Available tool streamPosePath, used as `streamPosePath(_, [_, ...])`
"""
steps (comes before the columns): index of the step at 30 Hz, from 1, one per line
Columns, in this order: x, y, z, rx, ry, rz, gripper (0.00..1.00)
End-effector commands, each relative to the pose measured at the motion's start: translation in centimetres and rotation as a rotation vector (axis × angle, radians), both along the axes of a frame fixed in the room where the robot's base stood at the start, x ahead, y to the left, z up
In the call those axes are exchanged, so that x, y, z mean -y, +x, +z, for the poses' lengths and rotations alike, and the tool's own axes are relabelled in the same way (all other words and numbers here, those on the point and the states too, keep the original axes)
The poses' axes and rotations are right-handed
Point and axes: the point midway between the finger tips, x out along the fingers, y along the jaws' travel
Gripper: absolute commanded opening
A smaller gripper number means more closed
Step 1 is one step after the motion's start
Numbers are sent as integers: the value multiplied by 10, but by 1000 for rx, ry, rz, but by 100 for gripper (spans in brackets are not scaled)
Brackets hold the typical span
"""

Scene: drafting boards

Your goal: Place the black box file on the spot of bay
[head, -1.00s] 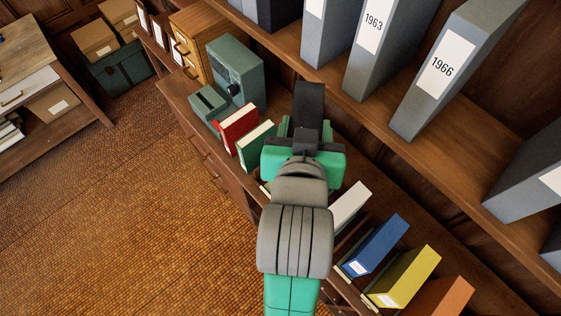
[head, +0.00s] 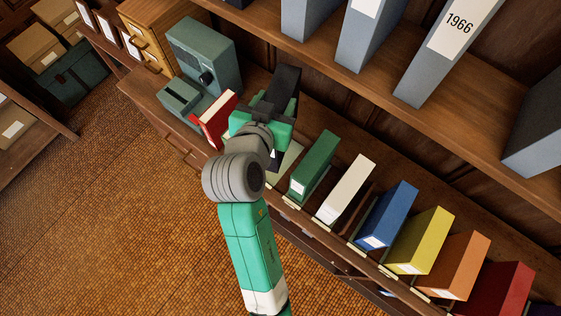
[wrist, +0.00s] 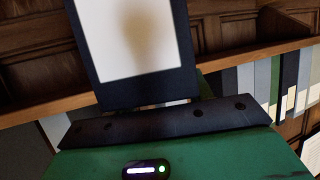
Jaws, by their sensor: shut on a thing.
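My gripper (head: 266,110) is shut on the black box file (head: 284,86) and holds it up over the lower counter, between the red file and the green file. In the wrist view the black box file (wrist: 135,45) fills the top middle, its blank pale label facing the camera. A pale green patch (head: 288,158) shows on the counter just left of the green file, partly hidden by my gripper and arm. I cannot tell whether this patch is the spot of the bay. The file's lower end is hidden by my gripper in the head view.
A red file (head: 216,119) stands left of my gripper, near a grey-green device (head: 205,55). Green (head: 314,165), white (head: 345,188), blue (head: 386,216), yellow (head: 420,240) and orange (head: 455,265) files lean in a row to the right. A shelf with grey files (head: 450,50) overhangs behind.

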Motion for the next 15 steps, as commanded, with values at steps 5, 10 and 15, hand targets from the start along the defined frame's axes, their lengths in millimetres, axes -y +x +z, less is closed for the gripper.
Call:
streamPosePath(5, [-1,19,-64,0,-7,-138,0])
streamPosePath(10, [-3,33,-114,2,-4,-259,0])
streamPosePath(15, [-6,39,-135,4,-2,-313,0])
